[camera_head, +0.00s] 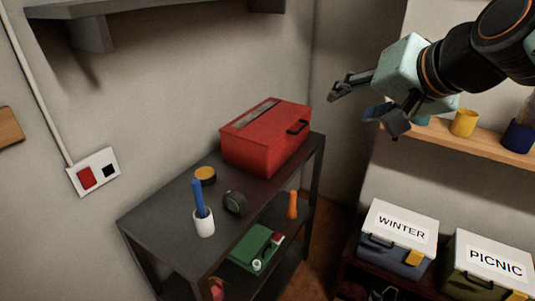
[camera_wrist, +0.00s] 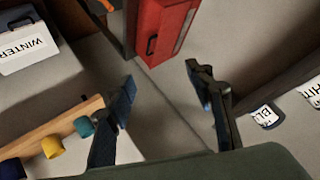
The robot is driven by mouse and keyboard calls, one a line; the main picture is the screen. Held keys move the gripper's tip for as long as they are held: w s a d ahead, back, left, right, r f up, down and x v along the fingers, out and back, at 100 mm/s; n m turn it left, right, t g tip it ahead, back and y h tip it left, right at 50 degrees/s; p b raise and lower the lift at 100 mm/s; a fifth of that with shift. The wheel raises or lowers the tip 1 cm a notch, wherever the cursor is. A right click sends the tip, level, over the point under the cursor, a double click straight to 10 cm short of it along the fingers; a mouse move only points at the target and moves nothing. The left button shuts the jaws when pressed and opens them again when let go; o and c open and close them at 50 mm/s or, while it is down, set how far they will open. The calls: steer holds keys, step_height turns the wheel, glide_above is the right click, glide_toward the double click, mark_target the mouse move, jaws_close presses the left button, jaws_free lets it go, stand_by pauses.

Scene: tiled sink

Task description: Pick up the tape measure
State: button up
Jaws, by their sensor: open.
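The tape measure looks like the dark, rounded object (camera_head: 235,202) on the grey metal table (camera_head: 150,222), between a white cup and the table's right edge. I cannot make it out in the wrist view. My gripper (camera_head: 352,101) is open and empty, high up to the right of the table and well apart from the tape measure. In the wrist view, the two fingers of my gripper (camera_wrist: 170,98) are spread wide with nothing between them.
A red toolbox (camera_head: 265,138) stands at the table's back. A white cup (camera_head: 204,223) with a blue tool, a yellow-rimmed tin (camera_head: 205,176) and an orange-handled item (camera_head: 293,204) are near. WINTER (camera_head: 400,235) and PICNIC (camera_head: 488,265) boxes stand right. A wooden shelf (camera_head: 482,138) holds cups.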

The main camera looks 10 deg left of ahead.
steer(key=w+a+r+m+t+y+b, duration=0.15)
steer(key=w+r+b, duration=0.3)
steer(key=w, duration=0.55)
steer(key=m+g+y+b, duration=0.35)
steer(key=m+y, duration=0.65)
steer(key=m, duration=1)
glide_toward(234, 200)
steer(key=w+f, duration=0.1)
steer(key=f, duration=0.1)
steer(key=shift+n+g+y, duration=0.25)
steer(key=shift+g, duration=0.25)
steer(key=x, duration=0.4)
steer(key=shift+w+a+r+p, duration=0.1)
steer(key=shift+w+a+p, duration=0.1)
steer(key=shift+w+p, duration=0.1)
steer(key=x, duration=0.6)
steer(key=shift+w, duration=0.45)
